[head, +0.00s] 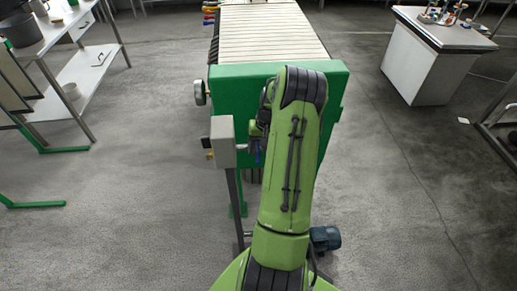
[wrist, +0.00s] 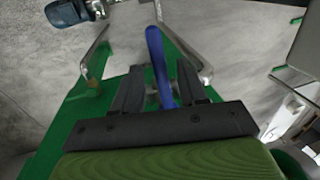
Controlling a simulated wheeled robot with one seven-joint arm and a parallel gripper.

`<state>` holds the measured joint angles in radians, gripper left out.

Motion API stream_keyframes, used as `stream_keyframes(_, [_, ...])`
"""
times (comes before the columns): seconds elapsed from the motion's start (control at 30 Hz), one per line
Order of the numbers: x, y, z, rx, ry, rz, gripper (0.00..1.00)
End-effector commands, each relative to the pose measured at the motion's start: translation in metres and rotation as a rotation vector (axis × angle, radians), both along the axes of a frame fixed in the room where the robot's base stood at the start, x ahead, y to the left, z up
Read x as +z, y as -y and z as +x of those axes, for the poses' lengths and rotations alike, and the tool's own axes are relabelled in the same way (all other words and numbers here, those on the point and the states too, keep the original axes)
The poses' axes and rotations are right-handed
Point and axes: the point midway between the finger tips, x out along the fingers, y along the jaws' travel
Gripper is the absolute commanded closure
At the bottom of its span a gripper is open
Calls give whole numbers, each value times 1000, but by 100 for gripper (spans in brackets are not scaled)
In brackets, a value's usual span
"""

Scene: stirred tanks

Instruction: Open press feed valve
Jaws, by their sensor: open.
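The press feed valve's blue lever handle (wrist: 156,48) shows in the wrist view, running lengthwise between the two dark fingers of my gripper (wrist: 159,68). The fingers are open, one on each side of the handle, with a gap visible. In the head view a small bit of the blue handle (head: 257,157) shows beside my green arm, which hides most of the valve and gripper. The green press end (head: 235,85) stands behind my arm. Whether a finger touches the handle I cannot tell.
A grey control box (head: 222,141) on a post stands left of my gripper. Metal pipes (wrist: 200,60) flank the handle in the wrist view. A blue motor (head: 325,238) sits low at right. A white-topped cabinet (head: 428,60) stands farther right; the floor between is clear.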

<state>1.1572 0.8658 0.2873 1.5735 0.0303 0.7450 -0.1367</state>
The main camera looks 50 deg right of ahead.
Motion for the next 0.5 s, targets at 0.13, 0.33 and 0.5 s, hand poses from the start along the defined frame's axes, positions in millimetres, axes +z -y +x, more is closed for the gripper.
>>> stream_keyframes(0.13, [-3, -1, 0, 0, -1, 1, 58])
stream_keyframes(0.33, [-2, -1, 0, 0, -1, 1, 70])
stream_keyframes(0.5, [-2, 0, 0, 0, -1, 1, 96])
